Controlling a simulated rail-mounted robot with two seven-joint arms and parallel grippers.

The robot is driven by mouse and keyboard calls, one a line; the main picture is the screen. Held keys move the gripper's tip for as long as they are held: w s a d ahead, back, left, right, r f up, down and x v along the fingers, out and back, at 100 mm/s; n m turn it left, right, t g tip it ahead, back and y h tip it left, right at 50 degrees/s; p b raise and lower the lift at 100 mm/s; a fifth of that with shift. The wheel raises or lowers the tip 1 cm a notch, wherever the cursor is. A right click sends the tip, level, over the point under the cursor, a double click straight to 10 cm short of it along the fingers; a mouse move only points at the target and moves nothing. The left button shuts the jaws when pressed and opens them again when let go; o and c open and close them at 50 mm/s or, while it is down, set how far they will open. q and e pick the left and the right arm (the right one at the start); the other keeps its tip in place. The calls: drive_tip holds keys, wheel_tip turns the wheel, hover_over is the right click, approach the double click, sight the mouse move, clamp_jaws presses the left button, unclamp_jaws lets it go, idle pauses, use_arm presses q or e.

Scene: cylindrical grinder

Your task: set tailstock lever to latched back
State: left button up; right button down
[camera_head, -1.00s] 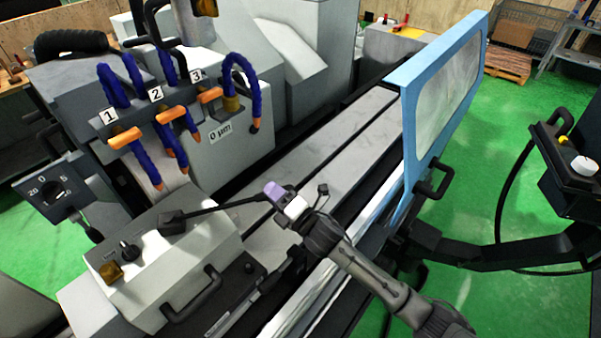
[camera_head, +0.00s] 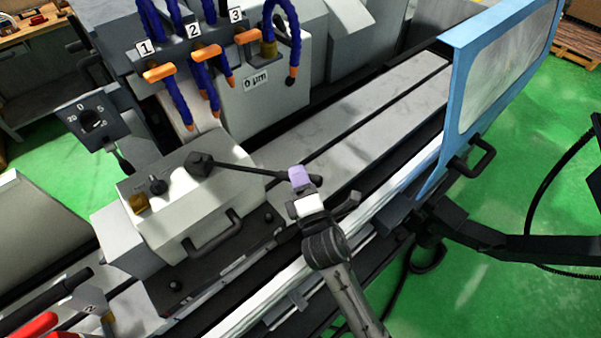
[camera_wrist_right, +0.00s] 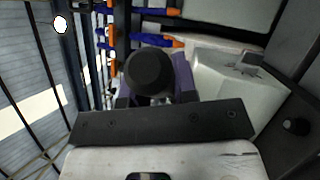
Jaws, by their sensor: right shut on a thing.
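The tailstock (camera_head: 180,205) is a pale grey box on the machine bed. Its black lever (camera_head: 240,168) runs from a dark pivot on top of the box out to the right, sloping slightly down in the head view. My right gripper (camera_head: 300,179), with purple fingers, is shut on the lever's outer end, beyond the box's right edge. In the right wrist view, the lever's round black knob (camera_wrist_right: 148,72) sits between the purple fingers, which it partly hides.
A black bail handle (camera_head: 212,236) sticks out from the tailstock's front. Blue coolant hoses with orange valves (camera_head: 160,72) stand behind it. A blue-framed guard (camera_head: 455,95) rises to the right. The bed top (camera_head: 370,105) between is clear.

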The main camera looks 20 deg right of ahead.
drive_tip(key=shift+s+a+r, duration=0.1)
drive_tip(key=shift+a+r, duration=0.05)
drive_tip(key=shift+r, duration=0.1)
drive_tip(key=c, duration=1.3)
unclamp_jaws()
drive_tip(key=o, duration=0.3)
drive_tip(key=shift+s+a+f, duration=0.1)
drive_tip(key=shift+s+f, duration=0.05)
drive_tip(key=shift+o, duration=0.5)
drive_tip(key=shift+s+f, duration=0.25)
drive_tip(key=shift+s, duration=0.05)
drive_tip(key=b+v, duration=0.2)
drive_tip(key=v, duration=1.1)
drive_tip(key=shift+r, duration=0.15)
